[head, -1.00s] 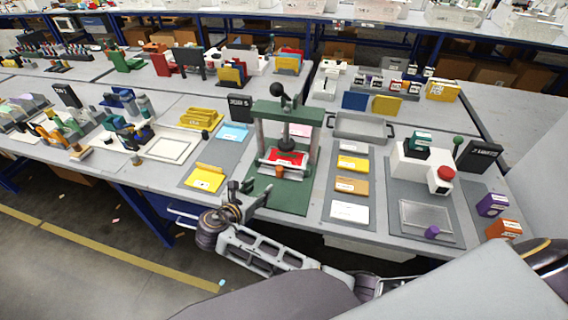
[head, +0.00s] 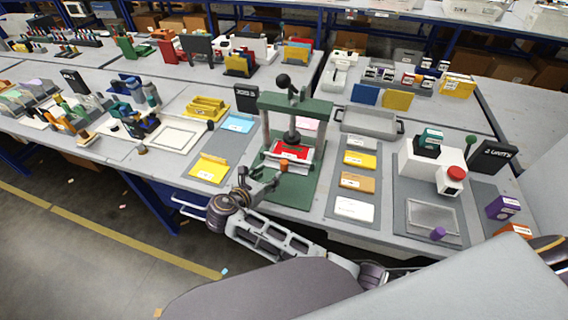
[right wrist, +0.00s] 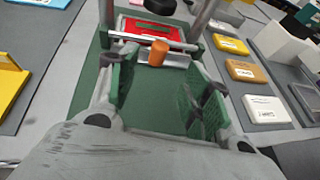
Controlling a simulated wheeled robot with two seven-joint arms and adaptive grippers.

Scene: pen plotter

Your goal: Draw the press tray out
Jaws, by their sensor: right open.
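The press (head: 296,104) has a green frame, two grey posts and a black ball handle on top. Its tray (head: 300,158) sits between the posts, with a red piece (head: 291,150) in it and an orange knob (head: 284,166) at its front. In the right wrist view the knob (right wrist: 158,52) stands ahead of my right gripper (right wrist: 165,98), roughly between the lines of its two fingers. My right gripper (head: 262,179) is open and empty, low over the front of the green base, and does not touch the knob visibly. My left gripper is not in view.
Left of the press lies a grey mat with a yellow block (head: 209,168). On its right is a mat with yellow, tan and white cards (head: 354,209). A grey handled bin (head: 368,121) stands behind.

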